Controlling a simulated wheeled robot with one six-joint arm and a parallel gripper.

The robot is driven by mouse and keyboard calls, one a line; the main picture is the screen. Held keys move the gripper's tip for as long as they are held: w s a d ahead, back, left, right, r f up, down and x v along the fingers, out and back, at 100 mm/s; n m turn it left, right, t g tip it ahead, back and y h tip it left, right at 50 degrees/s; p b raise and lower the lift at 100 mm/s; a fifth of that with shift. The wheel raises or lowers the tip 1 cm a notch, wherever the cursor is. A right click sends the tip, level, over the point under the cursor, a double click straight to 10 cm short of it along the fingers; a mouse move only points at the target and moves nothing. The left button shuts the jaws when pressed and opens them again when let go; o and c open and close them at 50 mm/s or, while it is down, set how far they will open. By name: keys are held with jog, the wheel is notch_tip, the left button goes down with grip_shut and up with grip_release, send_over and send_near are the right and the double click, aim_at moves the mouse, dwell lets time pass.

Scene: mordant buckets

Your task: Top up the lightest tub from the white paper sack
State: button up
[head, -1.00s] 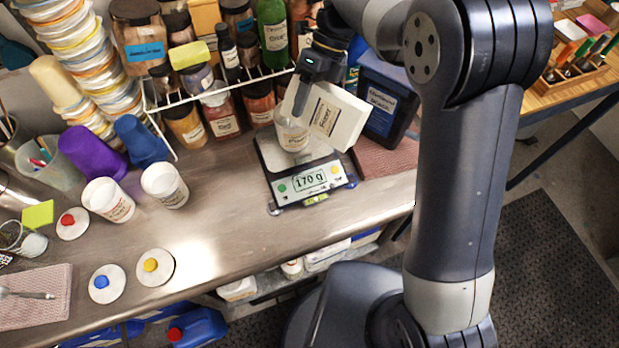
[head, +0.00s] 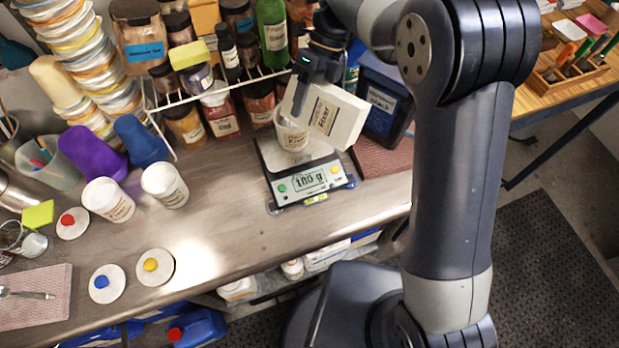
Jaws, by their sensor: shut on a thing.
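My gripper (head: 303,95) is shut on the white paper sack (head: 335,117), which has dark printed lettering. It holds the sack tilted, with its left end over a white tub (head: 291,138). The tub stands upright on the scale (head: 308,181), whose display reads 180 g.
Lids with a red knob (head: 72,223), a blue knob (head: 107,284) and a yellow knob (head: 155,267) lie on the bench. A wire rack of jars (head: 222,112) stands behind the scale. A dark jug (head: 385,104) is right of the sack.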

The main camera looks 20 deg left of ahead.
aim_at(315, 86)
dwell(0.7)
jog(key=shift+a, duration=0.15)
jog(key=shift+w+a+r+h, duration=0.1)
jog(key=shift+a+r+h, duration=0.1)
jog(key=shift+h, duration=0.3)
dwell(1.6)
jog(key=shift+d, duration=0.1)
dwell(0.6)
jog(key=shift+s+d+r+y+b, duration=0.1)
jog(key=shift+d+r+y+b, duration=0.15)
jog(key=shift+d+y+b, duration=0.25)
jog(key=shift+s+d+r+y+b, duration=0.1)
jog(key=shift+d+r+y+b, duration=0.1)
jog(key=shift+y+b, duration=0.35)
jog(key=shift+a+n+y, duration=0.15)
jog(key=shift+n+y, duration=0.1)
jog(key=shift+n, duration=0.05)
jog(key=shift+s+d+r+n+t+y+p, duration=0.15)
jog(key=shift+r+t+y+p, duration=0.2)
jog(key=shift+r, duration=0.45)
jog(key=shift+w+d+r+n+t+y+p, duration=0.1)
jog(key=shift+d+r+y+p, duration=0.1)
jog(key=shift+r+y, duration=0.45)
jog(key=shift+s+d+r+n+t+y+p, duration=0.1)
jog(key=shift+d+r+n+t+y+p, duration=0.1)
jog(key=shift+r, duration=0.75)
